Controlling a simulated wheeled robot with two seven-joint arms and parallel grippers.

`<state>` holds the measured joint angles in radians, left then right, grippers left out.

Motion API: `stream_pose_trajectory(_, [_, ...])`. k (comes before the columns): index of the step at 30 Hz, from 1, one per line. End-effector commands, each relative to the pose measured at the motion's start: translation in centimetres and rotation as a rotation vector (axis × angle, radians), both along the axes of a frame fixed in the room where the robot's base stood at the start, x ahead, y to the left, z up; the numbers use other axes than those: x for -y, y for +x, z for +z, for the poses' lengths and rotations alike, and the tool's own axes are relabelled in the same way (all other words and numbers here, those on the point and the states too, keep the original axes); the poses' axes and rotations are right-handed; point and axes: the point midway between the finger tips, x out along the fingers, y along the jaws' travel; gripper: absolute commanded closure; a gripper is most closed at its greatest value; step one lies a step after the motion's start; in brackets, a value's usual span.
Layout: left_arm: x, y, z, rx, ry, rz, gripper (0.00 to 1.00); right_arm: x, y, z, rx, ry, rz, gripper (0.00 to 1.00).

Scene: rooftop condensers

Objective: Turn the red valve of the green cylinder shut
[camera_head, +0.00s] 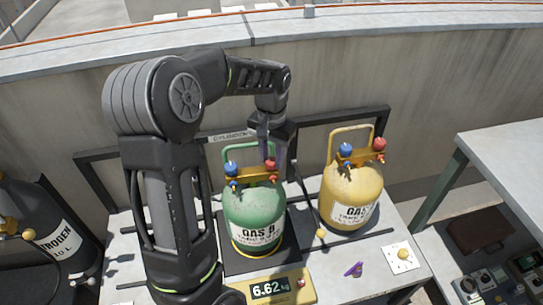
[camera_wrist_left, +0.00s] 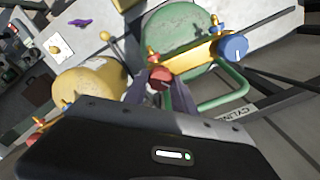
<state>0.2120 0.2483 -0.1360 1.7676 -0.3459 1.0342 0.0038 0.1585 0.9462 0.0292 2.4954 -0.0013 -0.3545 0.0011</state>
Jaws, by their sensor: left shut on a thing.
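The green cylinder (camera_head: 253,208), labelled Gas B, stands upright on a scale. Its red valve (camera_head: 270,163) is at the right of the brass manifold on top, and its blue valve (camera_head: 231,168) is at the left. My left gripper (camera_head: 270,152) reaches down from above onto the red valve. In the left wrist view, the red valve (camera_wrist_left: 160,77) sits between the fingertips of my left gripper (camera_wrist_left: 160,86), shut on it. The green cylinder (camera_wrist_left: 183,28) shows behind it. My right gripper is in neither view.
A yellow cylinder (camera_head: 352,195) with its own blue and red valves stands close on the right. The scale display (camera_head: 270,288) reads 6.62 kg. A dark nitrogen cylinder (camera_head: 40,235) is at the left. A purple item (camera_head: 354,269) lies on the table.

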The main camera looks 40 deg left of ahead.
Motion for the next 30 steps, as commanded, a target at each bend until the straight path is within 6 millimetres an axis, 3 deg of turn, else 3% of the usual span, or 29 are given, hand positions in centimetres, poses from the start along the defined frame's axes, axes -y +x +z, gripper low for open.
stream_pose_trajectory(18, [-0.01,0.07,0.10,0.003,0.001,-0.532,1.00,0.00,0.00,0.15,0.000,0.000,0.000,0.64])
stream_pose_trajectory(30, [0.02,0.10,0.10,0.003,0.001,-0.657,1.00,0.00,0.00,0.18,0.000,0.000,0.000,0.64])
